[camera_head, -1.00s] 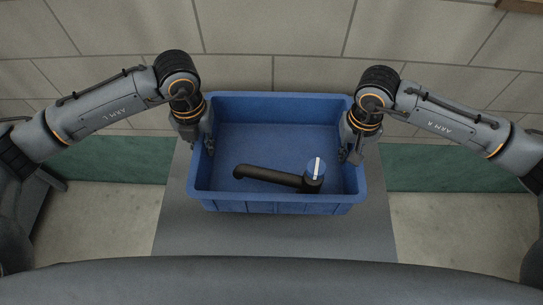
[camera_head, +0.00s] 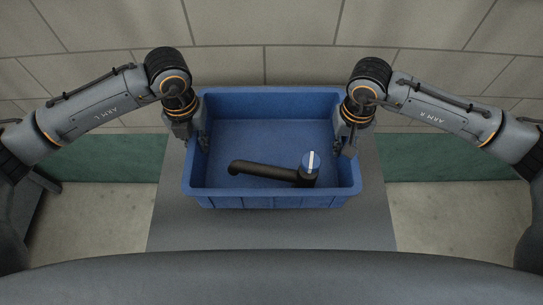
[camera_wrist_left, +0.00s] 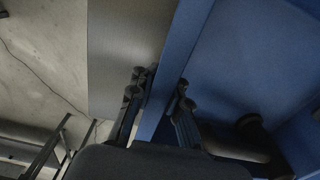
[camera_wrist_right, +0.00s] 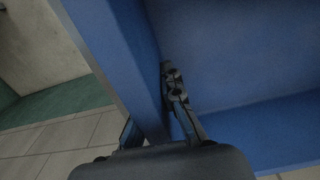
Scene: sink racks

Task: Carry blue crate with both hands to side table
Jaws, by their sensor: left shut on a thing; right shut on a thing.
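The blue crate (camera_head: 270,199) is upright in the middle of the head view, over a grey surface. A black faucet (camera_head: 262,172) with a blue-topped knob lies inside it. My left gripper (camera_head: 200,141) is shut on the crate's left wall; in the left wrist view (camera_wrist_left: 158,100) its fingers straddle the blue wall. My right gripper (camera_head: 347,145) is shut on the crate's right wall; in the right wrist view (camera_wrist_right: 155,110) one finger shows inside the wall and the other is mostly hidden. The crate's underside is hidden, so I cannot tell if it touches the surface.
The grey table surface (camera_head: 270,232) spreads under and in front of the crate. Pale floor (camera_head: 100,215) shows on both sides. No side table is identifiable.

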